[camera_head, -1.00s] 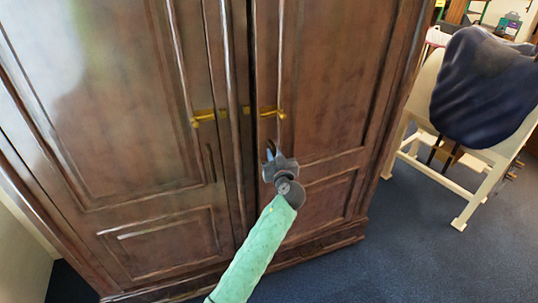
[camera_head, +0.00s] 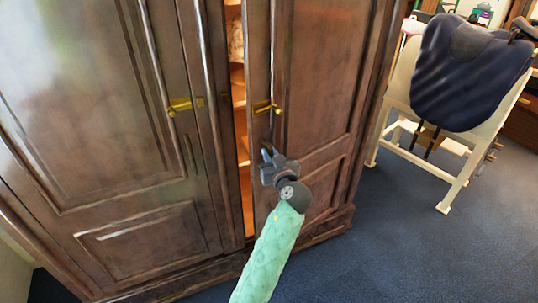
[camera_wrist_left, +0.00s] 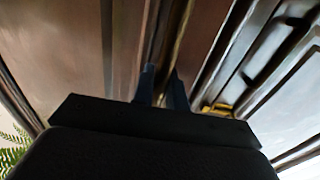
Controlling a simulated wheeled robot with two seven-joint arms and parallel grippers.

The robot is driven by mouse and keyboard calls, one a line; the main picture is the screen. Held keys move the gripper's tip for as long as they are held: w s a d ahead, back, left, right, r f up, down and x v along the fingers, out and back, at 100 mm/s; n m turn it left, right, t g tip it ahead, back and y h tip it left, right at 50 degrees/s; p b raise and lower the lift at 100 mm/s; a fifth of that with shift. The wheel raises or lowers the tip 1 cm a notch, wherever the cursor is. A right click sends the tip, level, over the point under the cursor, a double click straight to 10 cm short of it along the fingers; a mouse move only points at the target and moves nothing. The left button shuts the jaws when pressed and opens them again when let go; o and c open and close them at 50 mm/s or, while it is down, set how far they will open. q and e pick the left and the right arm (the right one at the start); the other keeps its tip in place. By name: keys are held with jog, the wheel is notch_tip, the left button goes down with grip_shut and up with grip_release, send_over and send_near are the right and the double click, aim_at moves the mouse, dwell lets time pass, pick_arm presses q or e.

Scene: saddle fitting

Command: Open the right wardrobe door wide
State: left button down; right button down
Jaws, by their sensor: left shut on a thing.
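The right wardrobe door (camera_head: 318,85) is dark brown panelled wood and stands ajar. Its brass handle (camera_head: 266,108) is near its left edge. A narrow gap (camera_head: 239,120) shows a lit orange-brown interior. My left gripper (camera_head: 267,154) is at the door's left edge, below the handle, and is shut on the door there. In the left wrist view the two dark fingers (camera_wrist_left: 163,88) point at the wood, with brass (camera_wrist_left: 218,109) to their right. The exact contact between the fingers is hard to see. My right gripper is not in view.
The left wardrobe door (camera_head: 85,100) is shut, with its own brass handle (camera_head: 180,106). A cream wooden stand (camera_head: 455,185) with a dark blue saddle (camera_head: 468,75) is at the right. Blue carpet (camera_head: 400,245) lies clear in front of the stand.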

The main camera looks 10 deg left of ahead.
pick_arm(q)
jog(key=c, duration=1.5)
grip_release()
jog(key=shift+o, duration=0.2)
jog(key=shift+w, duration=0.1)
